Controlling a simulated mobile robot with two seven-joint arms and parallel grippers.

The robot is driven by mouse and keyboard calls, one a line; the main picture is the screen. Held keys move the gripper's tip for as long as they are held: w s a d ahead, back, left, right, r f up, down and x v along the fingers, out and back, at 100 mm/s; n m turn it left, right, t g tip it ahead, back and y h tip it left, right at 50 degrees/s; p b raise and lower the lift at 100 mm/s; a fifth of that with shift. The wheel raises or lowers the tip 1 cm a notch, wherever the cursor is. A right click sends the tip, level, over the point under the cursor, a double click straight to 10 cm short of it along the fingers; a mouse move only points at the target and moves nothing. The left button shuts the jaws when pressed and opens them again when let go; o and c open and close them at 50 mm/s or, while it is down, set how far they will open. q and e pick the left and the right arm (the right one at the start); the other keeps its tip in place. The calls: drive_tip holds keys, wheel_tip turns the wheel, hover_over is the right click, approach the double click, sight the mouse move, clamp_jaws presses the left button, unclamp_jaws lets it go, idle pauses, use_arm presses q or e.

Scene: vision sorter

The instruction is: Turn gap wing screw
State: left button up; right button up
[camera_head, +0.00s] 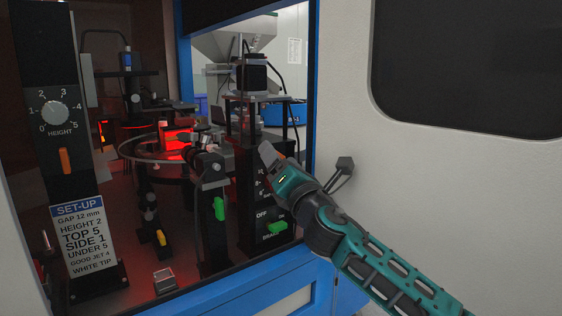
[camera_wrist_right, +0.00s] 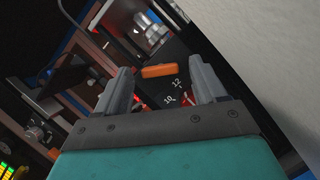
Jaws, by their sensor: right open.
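In the right wrist view an orange wing screw (camera_wrist_right: 158,71) lies across the space between the two fingers, on a dark panel with a scale marked 10 and 12 just below it. My right gripper (camera_wrist_right: 161,72) is open, its fingers on either side of the wing with no clear contact. In the head view my right gripper (camera_head: 266,150) reaches from the lower right to the dark gap post (camera_head: 250,205); it hides the orange wing and part of the scale there. The set-up card (camera_head: 82,240) reads GAP 12 mm. My left gripper is not in view.
A green brake switch (camera_head: 278,227) sits low on the gap post. Another post with a green lever (camera_head: 219,208) stands to its left. A glass disc (camera_head: 135,150) lies behind. The blue door frame (camera_head: 311,80) and white cabinet wall (camera_head: 400,170) are close on the right.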

drive_tip(key=c, duration=1.1)
drive_tip(key=shift+o, duration=0.2)
drive_tip(key=shift+a+r+m+g+h+p, duration=0.1)
drive_tip(key=shift+m+g+h+p, duration=0.5)
drive_tip(key=shift+m, duration=1.45)
drive_tip(key=shift+a+r+m+g+h+p, duration=0.15)
drive_tip(key=shift+m+h+p, duration=0.6)
drive_tip(key=shift+m+p, duration=0.9)
drive_tip(key=shift+d+r+m+g+h+p, duration=0.1)
drive_tip(key=shift+m+g+h+p, duration=0.5)
drive_tip(key=shift+m, duration=1.8)
drive_tip(key=o, duration=1.1)
drive_tip(key=shift+c, duration=0.2)
drive_tip(key=shift+s, duration=0.15)
